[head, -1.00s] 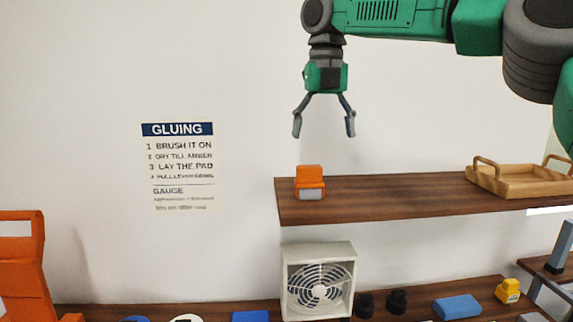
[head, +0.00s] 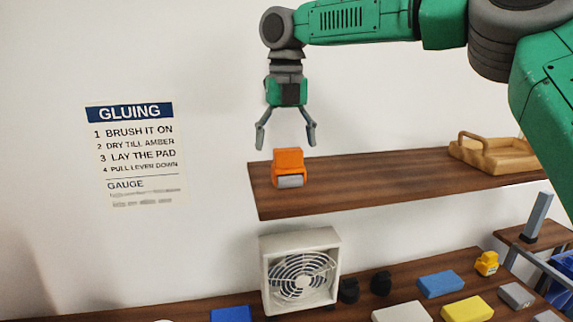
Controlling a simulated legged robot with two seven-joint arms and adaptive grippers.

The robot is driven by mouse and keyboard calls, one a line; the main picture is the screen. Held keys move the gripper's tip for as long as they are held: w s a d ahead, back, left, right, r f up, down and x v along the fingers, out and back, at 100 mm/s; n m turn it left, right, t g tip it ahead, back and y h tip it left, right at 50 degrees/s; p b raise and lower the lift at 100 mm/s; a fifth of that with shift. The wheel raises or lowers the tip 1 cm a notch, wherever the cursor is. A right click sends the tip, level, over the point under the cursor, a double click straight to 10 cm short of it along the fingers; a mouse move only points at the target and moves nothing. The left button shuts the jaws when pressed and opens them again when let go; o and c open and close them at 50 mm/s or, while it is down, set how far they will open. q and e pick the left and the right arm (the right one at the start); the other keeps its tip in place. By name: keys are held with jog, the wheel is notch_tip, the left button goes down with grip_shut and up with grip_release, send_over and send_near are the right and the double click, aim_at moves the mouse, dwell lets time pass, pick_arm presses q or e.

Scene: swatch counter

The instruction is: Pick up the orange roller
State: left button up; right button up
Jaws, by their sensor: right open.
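The orange roller (head: 288,161) sits on the left part of the brown wooden shelf (head: 370,184) in the head view. It has an orange body and a grey lower front. My right gripper (head: 286,143) hangs pointing down over the roller, with its two grey fingers spread apart and nothing between them. The fingertips appear just above the roller's top, one to each side in the picture. I cannot tell whether they line up with it in depth. My left gripper is not in view.
A wooden tray (head: 514,166) stands at the shelf's right end. Below are a white fan (head: 262,279), a blue block (head: 440,284), a yellow block (head: 467,309), black pieces and a small yellow object (head: 487,262). A gluing sign (head: 137,183) hangs on the wall. The shelf's middle is clear.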

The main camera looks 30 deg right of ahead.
aim_at(290, 166)
jog(key=shift+s+d+f, duration=0.15)
jog(key=shift+d+f, duration=0.05)
jog(key=shift+f, duration=0.15)
jog(key=f, duration=0.1)
jog(key=s+f, duration=0.1)
jog(key=f, duration=0.1)
jog(key=shift+f+p, duration=0.2)
jog(key=shift+p, duration=0.15)
jog(key=shift+w+a+f, duration=0.2)
jog(key=shift+a+f, duration=0.3)
jog(key=shift+s+d, duration=0.1)
jog(key=c, duration=1.2)
jog(key=shift+d, duration=0.35)
jog(key=c, duration=0.3)
jog(key=r, duration=1)
jog(key=shift+a, duration=0.2)
jog(key=o, duration=0.4)
